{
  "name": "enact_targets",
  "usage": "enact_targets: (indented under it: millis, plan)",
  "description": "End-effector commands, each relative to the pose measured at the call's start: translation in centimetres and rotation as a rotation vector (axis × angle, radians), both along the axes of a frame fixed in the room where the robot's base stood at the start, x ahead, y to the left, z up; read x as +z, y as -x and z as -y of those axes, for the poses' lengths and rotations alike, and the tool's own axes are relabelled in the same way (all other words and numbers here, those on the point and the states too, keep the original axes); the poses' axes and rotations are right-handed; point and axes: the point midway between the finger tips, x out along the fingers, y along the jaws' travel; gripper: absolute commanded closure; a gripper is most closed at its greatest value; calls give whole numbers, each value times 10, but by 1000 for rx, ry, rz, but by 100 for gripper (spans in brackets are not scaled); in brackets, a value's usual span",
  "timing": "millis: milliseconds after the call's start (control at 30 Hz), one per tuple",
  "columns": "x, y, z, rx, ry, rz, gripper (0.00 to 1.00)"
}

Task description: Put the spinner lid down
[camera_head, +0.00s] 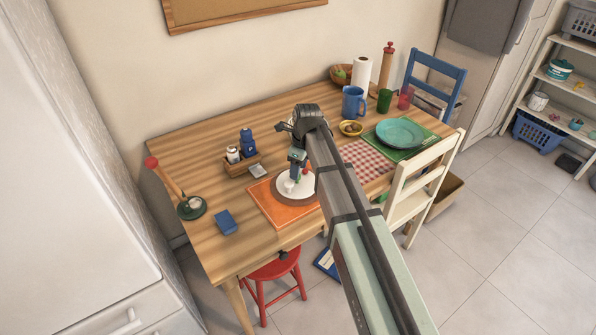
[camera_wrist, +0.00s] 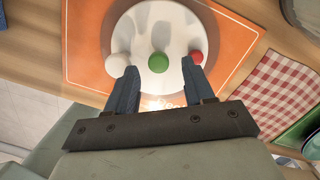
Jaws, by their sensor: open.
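A white round disc (camera_head: 296,185) lies flat over a brown round piece on an orange placemat (camera_head: 265,210). I cannot tell for sure whether this disc is the spinner lid. In the wrist view the disc (camera_wrist: 160,25) carries white, green (camera_wrist: 158,62) and red (camera_wrist: 196,57) round-topped pieces in a row. My gripper (camera_head: 297,170) is above the disc, pointing down. In the wrist view its two dark blue fingers (camera_wrist: 160,78) are apart, with nothing seen held between them. The fingertips are near the row of pieces; I cannot tell whether they touch.
A wooden caddy (camera_head: 243,163) with bottles, a blue box (camera_head: 226,222) and a green round base (camera_head: 191,207) with a red-tipped rod are to the left. The left front tabletop has free room.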

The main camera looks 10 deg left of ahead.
Motion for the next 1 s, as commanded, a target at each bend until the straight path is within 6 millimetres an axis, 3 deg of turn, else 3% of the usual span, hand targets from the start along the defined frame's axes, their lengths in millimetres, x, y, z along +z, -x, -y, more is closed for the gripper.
enact_targets:
  millis: [500,700,1000]
  plan:
    - [80,2,9,0,-1,1,47]
    - [96,2,11,0,-1,1,47]
    - [99,3,12,0,0,0,47]
